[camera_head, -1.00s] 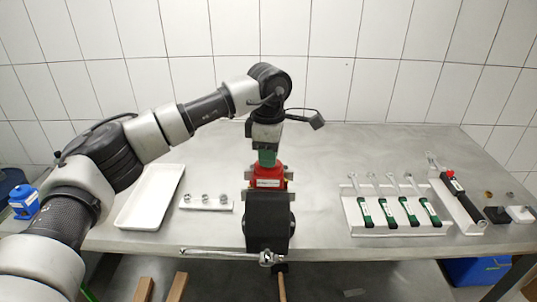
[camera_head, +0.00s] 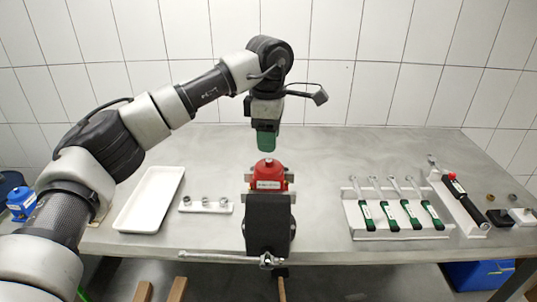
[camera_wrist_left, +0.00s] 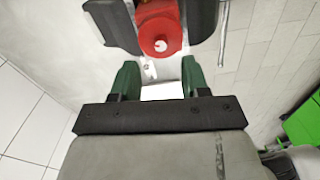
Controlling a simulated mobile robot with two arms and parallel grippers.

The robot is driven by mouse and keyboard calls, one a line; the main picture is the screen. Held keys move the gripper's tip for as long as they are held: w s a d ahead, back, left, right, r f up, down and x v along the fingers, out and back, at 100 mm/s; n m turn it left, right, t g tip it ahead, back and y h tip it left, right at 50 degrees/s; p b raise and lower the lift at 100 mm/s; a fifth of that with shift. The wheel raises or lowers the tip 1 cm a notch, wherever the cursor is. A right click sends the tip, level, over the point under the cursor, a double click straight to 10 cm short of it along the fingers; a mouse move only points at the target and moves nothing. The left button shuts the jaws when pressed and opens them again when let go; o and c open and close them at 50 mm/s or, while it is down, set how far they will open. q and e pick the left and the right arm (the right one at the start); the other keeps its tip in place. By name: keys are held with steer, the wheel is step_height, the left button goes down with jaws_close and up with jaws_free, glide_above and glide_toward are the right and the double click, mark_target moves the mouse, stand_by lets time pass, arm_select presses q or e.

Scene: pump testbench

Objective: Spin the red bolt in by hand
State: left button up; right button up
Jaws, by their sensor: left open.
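A red pump body (camera_head: 268,178) with a pale label is clamped upright in the dark vise (camera_head: 267,222) at the front middle of the bench. A small red knob-like top (camera_head: 268,162) sits on it; I cannot tell whether this is the red bolt. In the left wrist view the red part (camera_wrist_left: 160,22) sits between the dark vise jaws, with a small pale spot at its centre. My right gripper is out of view.
A white tray (camera_head: 130,220) and a holder with several sockets (camera_head: 205,208) lie left. A rack of green-handled wrenches (camera_head: 395,234) and a torque wrench (camera_head: 465,204) lie right. The vise handle (camera_head: 215,256) sticks out along the front edge. The bench behind is clear.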

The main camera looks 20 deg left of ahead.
mark_target(269, 160)
arm_select(q)
step_height(269, 160, up, 6)
steer(key=shift+f, duration=0.1)
stand_by(0.5)
